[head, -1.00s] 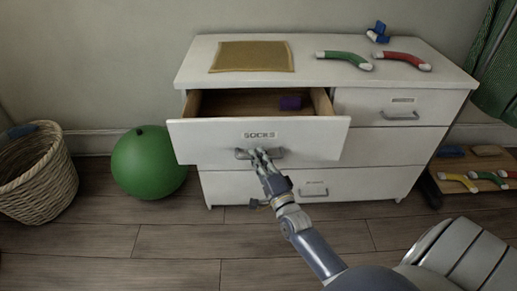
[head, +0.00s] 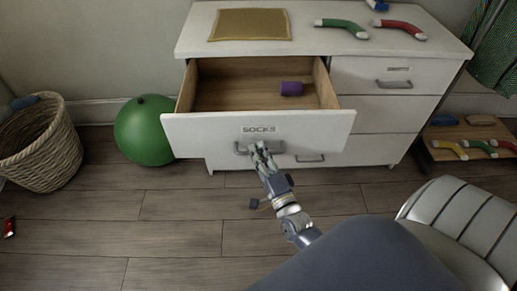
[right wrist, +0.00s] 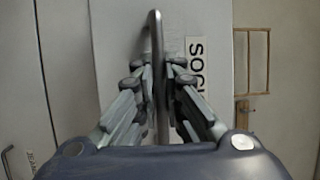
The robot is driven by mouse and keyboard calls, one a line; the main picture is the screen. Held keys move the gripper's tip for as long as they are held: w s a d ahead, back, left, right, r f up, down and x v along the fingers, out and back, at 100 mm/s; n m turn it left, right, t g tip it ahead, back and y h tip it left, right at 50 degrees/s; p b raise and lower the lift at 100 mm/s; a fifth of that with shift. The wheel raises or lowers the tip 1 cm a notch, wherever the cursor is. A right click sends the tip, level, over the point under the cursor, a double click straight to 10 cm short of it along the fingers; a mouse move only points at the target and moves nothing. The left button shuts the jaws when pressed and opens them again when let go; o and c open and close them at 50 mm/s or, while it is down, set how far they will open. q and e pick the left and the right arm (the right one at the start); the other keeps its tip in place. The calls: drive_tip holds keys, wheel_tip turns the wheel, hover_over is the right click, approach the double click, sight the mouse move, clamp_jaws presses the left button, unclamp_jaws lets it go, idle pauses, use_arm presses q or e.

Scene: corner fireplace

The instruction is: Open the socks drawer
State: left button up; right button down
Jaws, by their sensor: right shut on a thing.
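The socks drawer (head: 215,133) is pulled well out of the white dresser, and its wooden inside shows. A label reading SOCKS (head: 258,129) is on its front. A purple object (head: 291,89) lies inside, toward the back right. My right gripper (head: 260,149) is shut on the drawer's grey handle (head: 241,150). In the right wrist view the handle (right wrist: 157,60) runs between the two fingers of the gripper (right wrist: 158,85). My left gripper is not in view.
A green ball (head: 143,130) and a wicker basket (head: 40,150) stand left. A low wooden rack (head: 470,133) stands right.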

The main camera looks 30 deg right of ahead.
drive_tip(key=c, duration=2)
unclamp_jaws()
drive_tip(key=shift+o, duration=0.2)
drive_tip(key=v, duration=1.2)
